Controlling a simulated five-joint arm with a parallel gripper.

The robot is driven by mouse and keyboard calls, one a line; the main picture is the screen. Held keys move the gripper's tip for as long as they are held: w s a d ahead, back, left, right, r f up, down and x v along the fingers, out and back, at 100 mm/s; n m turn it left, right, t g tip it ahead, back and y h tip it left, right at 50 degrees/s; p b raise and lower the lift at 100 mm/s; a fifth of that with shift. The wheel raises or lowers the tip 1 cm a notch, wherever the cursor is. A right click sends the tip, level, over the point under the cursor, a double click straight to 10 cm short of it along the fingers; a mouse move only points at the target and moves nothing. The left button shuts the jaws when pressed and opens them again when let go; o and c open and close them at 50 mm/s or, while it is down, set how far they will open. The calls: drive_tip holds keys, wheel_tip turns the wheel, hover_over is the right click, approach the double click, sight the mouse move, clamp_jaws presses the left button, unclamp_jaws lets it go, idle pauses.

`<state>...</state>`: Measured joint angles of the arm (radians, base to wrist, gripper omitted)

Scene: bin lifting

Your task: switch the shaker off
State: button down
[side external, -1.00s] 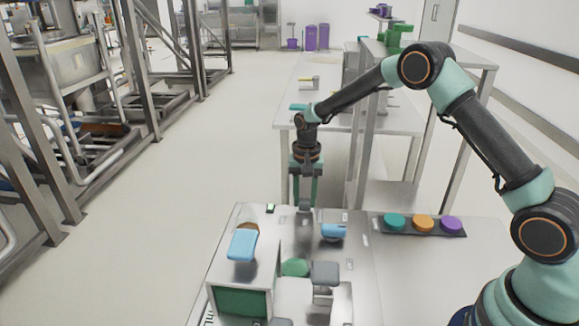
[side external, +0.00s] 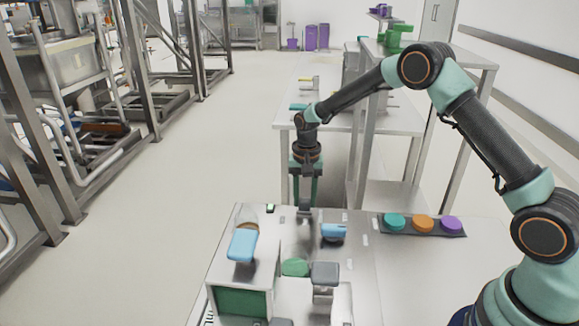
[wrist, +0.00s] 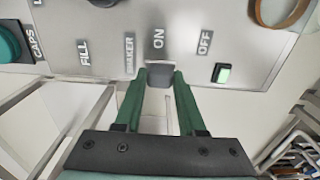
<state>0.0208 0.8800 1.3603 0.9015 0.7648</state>
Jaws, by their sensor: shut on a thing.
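The shaker switch is a small grey knob (wrist: 159,76) on a metal panel, below the ON label and left of the OFF label in the wrist view. My gripper (wrist: 161,76) has its two green fingers on either side of the knob, shut on it. In the side external view my gripper (side external: 304,204) reaches down to the far edge of the metal worktop (side external: 360,275). The fingertips are small there. A green lamp (wrist: 222,73) is lit below the OFF label; it also shows in the side external view (side external: 270,208).
Teal, orange (side external: 423,224) and purple buttons sit on a dark strip at right. A blue-topped part (side external: 333,232) stands right of my gripper.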

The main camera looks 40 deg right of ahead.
drive_tip(key=shift+w+a, duration=1.8)
drive_tip(key=shift+r, duration=0.1)
drive_tip(key=shift+c, duration=2.4)
unclamp_jaws()
wheel_tip(320, 180, up, 12)
